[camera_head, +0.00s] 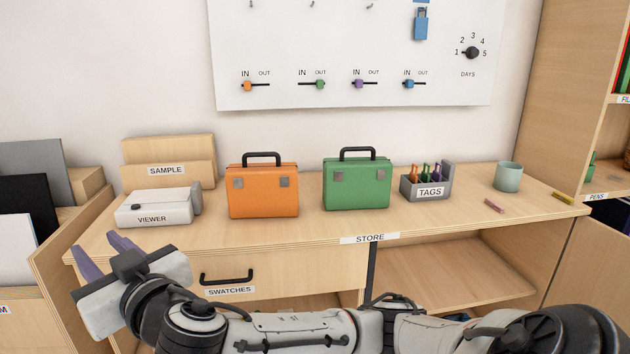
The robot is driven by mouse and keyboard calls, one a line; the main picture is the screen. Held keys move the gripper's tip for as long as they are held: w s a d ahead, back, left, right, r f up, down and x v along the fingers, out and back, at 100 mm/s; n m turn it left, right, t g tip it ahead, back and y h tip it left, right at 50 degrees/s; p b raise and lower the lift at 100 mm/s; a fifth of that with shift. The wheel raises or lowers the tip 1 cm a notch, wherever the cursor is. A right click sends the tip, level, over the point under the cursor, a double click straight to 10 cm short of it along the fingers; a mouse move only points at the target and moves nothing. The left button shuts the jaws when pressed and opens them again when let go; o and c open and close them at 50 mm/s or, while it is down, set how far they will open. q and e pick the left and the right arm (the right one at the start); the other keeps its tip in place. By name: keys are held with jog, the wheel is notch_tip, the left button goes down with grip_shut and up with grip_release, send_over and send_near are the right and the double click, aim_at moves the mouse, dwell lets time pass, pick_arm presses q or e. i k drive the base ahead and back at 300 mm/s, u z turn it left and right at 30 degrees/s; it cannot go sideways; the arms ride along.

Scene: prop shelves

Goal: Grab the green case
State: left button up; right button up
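The green case (357,187) stands upright on the wooden counter, right of the middle of the head view, with its black handle up and two grey latches on its front. My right gripper (96,243) is at the lower left, far to the left of the green case, in front of the counter's left end. Its two purple fingers are apart with nothing between them. My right arm reaches across the bottom of the view from the right. My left gripper is not in view.
An orange case (263,190) stands left of the green one. A grey tags holder (427,184) is close on its right, then a teal cup (508,176). A white viewer (153,208) sits at the counter's left. The swatches drawer (240,277) is below.

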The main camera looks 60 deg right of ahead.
aim_at(349, 183)
jog(key=z, duration=1.6)
jog(key=i, duration=1)
